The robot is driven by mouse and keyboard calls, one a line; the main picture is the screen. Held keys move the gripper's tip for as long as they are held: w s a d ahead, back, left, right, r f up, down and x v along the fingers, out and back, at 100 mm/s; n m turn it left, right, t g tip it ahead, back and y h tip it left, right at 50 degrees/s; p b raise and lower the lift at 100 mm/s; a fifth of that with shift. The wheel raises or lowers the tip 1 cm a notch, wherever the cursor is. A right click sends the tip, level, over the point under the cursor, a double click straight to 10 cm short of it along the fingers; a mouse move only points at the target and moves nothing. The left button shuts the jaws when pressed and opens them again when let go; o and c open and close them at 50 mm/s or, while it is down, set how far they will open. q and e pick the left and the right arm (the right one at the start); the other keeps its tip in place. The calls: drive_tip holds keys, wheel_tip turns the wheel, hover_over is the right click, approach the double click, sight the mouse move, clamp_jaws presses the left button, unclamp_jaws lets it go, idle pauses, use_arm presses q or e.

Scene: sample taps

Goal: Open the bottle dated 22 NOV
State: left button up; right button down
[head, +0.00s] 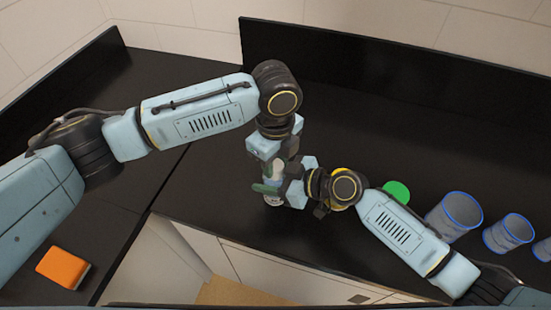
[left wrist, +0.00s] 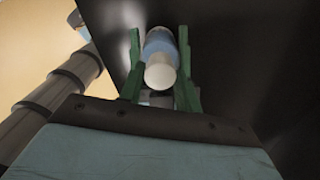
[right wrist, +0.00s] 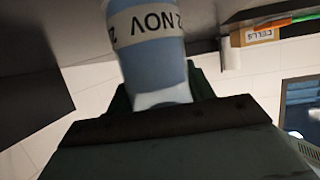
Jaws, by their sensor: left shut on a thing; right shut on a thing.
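A bottle with a light blue body and white ends shows in the right wrist view (right wrist: 153,50); its pale band reads NOV with partly cut-off digits beside it. In the head view it stands roughly upright (head: 277,170) between my two grippers, largely hidden by them. My left gripper (head: 276,162) comes down from above and is shut on the bottle's upper part; in the left wrist view the white end (left wrist: 160,76) sits between its green fingers. My right gripper (head: 268,190) reaches in from the right, lower down, and is shut on the bottle's body.
Several grey cups with blue rims (head: 455,213) stand on the black counter at the right, near a green round thing (head: 396,193). An orange block (head: 64,267) lies at the left. A box marked CELLS (right wrist: 255,36) shows in the right wrist view.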

use_arm(q)
drive_tip(key=n, duration=0.3)
drive_tip(key=shift+n, duration=0.4)
drive_tip(key=n, duration=0.3)
drive_tip(key=o, duration=1)
drive_tip(key=shift+o, duration=0.2)
drive_tip(key=shift+r, duration=0.1)
drive_tip(key=shift+r, duration=2.25)
use_arm(e)
drive_tip(key=shift+c, duration=2.4)
unclamp_jaws()
